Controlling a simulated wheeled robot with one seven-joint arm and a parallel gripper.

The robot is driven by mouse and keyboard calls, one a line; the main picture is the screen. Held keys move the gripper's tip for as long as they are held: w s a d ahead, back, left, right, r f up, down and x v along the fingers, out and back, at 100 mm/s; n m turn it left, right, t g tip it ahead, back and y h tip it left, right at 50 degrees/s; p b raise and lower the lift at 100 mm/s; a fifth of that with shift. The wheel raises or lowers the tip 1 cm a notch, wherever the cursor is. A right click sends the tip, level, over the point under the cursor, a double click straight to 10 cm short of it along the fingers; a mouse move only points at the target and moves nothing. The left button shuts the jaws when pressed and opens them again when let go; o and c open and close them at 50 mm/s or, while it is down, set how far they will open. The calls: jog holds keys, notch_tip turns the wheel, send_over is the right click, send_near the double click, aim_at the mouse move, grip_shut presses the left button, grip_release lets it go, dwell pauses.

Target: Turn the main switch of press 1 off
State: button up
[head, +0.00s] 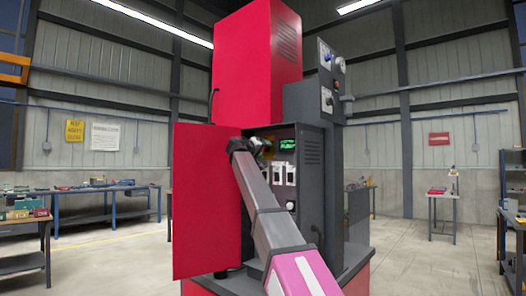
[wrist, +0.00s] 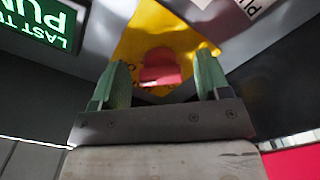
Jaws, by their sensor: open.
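The main switch shows in the wrist view as a red knob (wrist: 160,66) on a yellow plate (wrist: 142,36) with dark lettering, partly hidden. My gripper (wrist: 161,76) is open, with one green finger on each side of the red knob. I cannot tell whether either finger touches it. In the head view my gripper (head: 260,146) is at the upper left of the open cabinet of the press (head: 314,185), where my arm hides the switch.
A green lit display (head: 287,144) sits right of my gripper, and at upper left in the wrist view (wrist: 45,22). White switch modules (head: 284,174) are below it. The open red door (head: 200,200) stands close on the left. Workbenches (head: 105,190) are far off.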

jog(key=c, duration=0.9)
jog(key=shift+c, duration=0.2)
jog(key=shift+n, duration=0.3)
jog(key=shift+r+n, duration=0.2)
jog(key=shift+n, duration=4.1)
jog(key=shift+r+n, duration=0.15)
jog(key=shift+n, duration=4.15)
